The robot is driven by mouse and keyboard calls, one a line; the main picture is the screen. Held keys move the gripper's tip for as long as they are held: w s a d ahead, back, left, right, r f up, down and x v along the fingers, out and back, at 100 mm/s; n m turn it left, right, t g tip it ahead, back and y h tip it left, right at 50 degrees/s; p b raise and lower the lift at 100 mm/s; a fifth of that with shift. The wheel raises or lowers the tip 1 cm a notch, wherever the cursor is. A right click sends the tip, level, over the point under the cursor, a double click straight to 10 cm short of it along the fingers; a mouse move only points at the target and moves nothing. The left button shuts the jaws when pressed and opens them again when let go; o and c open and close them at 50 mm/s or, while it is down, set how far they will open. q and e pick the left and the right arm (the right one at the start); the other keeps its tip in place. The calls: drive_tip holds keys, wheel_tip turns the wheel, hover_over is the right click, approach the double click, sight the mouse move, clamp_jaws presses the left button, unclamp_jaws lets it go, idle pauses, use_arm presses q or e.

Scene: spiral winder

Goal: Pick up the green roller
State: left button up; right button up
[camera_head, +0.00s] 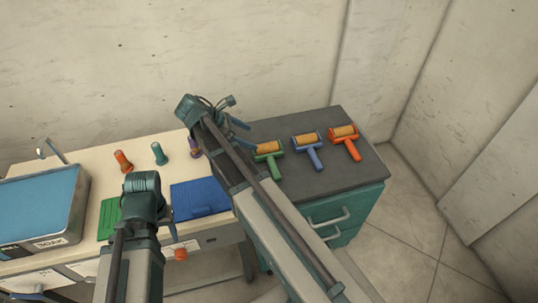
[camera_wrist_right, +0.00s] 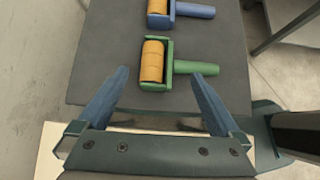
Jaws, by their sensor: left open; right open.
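The green roller (camera_head: 269,148) lies on the dark top of the teal cabinet, the leftmost of three rollers in the head view. It has a yellow-orange drum in a green frame and a green handle. In the right wrist view the green roller (camera_wrist_right: 182,68) lies just beyond my open right gripper (camera_wrist_right: 160,76), its drum and handle spanning the gap between the fingertips. The right gripper (camera_head: 238,119) is empty, above the cabinet's left part in the head view. My left gripper (camera_head: 168,213) is open over the pale table; its fingers are partly hidden.
The blue roller (camera_head: 308,145) and orange roller (camera_head: 345,138) lie to the right on the dark cabinet top (camera_head: 340,177). The pale table (camera_head: 85,160) holds orange (camera_head: 123,161) and teal (camera_head: 159,154) pegs, a blue mat (camera_head: 198,197) and a blue-topped tank (camera_head: 40,210).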

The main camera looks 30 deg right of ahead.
drive_tip(key=b, duration=0.4)
approach(271, 146)
drive_tip(key=x, duration=0.3)
drive_tip(key=shift+s+d+f, duration=0.15)
drive_tip(key=shift+s+f, duration=0.2)
drive_tip(key=shift+d+f, duration=0.2)
drive_tip(key=shift+d, duration=0.15)
drive_tip(key=b+x, duration=0.4)
drive_tip(key=x, duration=0.1)
drive_tip(key=shift+w+f, duration=0.1)
drive_tip(key=shift+f, duration=0.1)
drive_tip(key=shift+r, duration=0.1)
drive_tip(key=shift+c, duration=0.3)
drive_tip(key=c, duration=1.4)
drive_tip(key=shift+r, duration=0.1)
